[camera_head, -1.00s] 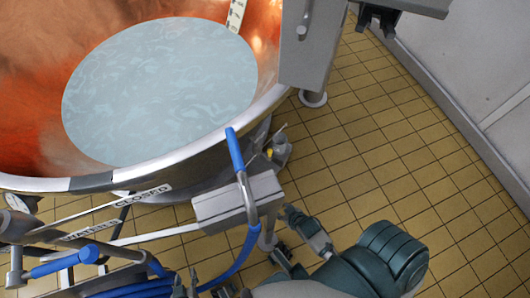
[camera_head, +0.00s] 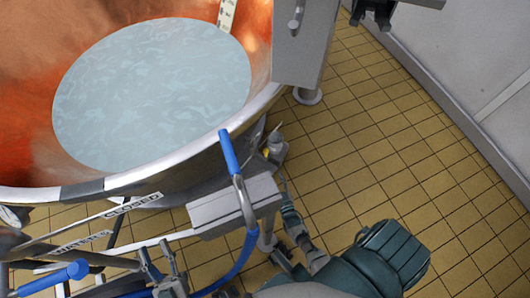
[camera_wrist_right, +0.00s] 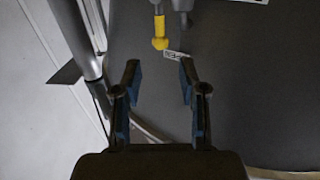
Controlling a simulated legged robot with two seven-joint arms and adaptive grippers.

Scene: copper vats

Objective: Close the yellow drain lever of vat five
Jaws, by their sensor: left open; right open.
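The yellow drain lever ends in a round knob (camera_wrist_right: 160,40), at the top of the right wrist view. A small yellow bit (camera_head: 266,154), perhaps the same lever, shows below the vat's rim in the head view. My right gripper (camera_wrist_right: 160,72) is open and empty, with the knob just beyond and between its fingertips, apart from them. In the head view the right arm reaches toward the vat's underside, its fingers hard to make out. My left gripper (camera_head: 157,253) is open at the lower left, near the blue-handled pipework. The copper vat (camera_head: 258,40) holds pale liquid.
A grey box (camera_head: 235,205) and a blue-gripped bent pipe (camera_head: 230,152) stand between the vat and my right arm. A grey post (camera_head: 300,50) stands beside the vat. Tiled floor (camera_head: 400,160) is free to the right.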

